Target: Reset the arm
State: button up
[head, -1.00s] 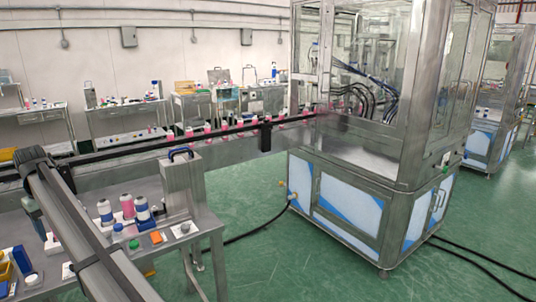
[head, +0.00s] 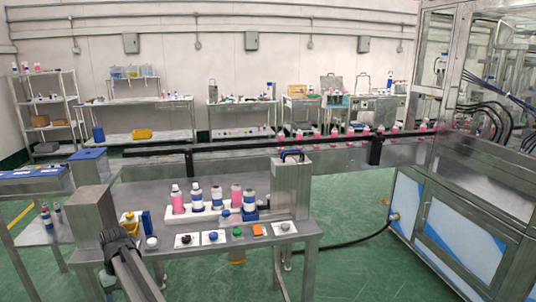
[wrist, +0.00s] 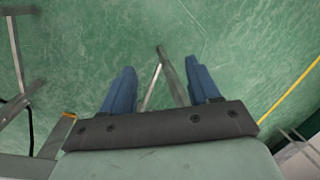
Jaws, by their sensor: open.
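My gripper (wrist: 162,92) shows in the wrist view as two blue fingers, spread apart with nothing between them. It points down over the green floor (wrist: 240,40), with a metal table frame (wrist: 172,75) lower down behind the fingers. In the head view my arm shows at the bottom left, in front of the steel table (head: 290,246); the fingers are not seen there.
Pink bottles (head: 178,200) and white-and-blue bottles (head: 197,199) stand on the steel table, behind a row of buttons (head: 212,237). A conveyor (head: 340,151) runs to the glass-walled machine (head: 460,215) at right. Shelves and benches line the back wall.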

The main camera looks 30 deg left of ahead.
jog(key=w+d+f+m, duration=0.4)
jog(key=w+d+f, duration=1.45)
jog(key=d, duration=0.35)
jog(key=w+d+f+m, duration=0.1)
jog(key=w+d+f, duration=0.1)
jog(key=d+f, duration=0.45)
jog(key=w+d+f+m+g+h, duration=0.1)
jog(key=w+d+f, duration=0.15)
jog(key=d, duration=0.75)
jog(key=w+d+f+m, duration=0.1)
jog(key=w+d+f, duration=0.1)
jog(key=d+f, duration=0.5)
jog(key=s+d+f+m+g, duration=0.1)
jog(key=s+d+f+m, duration=0.15)
jog(key=d, duration=0.65)
jog(key=s+d+f+m, duration=0.1)
jog(key=s+d+f, duration=0.15)
jog(key=d, duration=0.75)
jog(key=s+d+f+m+g, duration=0.1)
jog(key=s+d, duration=0.2)
jog(key=d, duration=0.6)
jog(key=s+d+f+m+g+y, duration=0.1)
jog(key=s+d+m, duration=0.3)
jog(key=s+d, duration=1)
jog(key=s, duration=0.3)
jog(key=shift+d+f+g+y, duration=0.25)
jog(key=shift+f+g+y, duration=0.05)
jog(key=shift+f+g, duration=0.1)
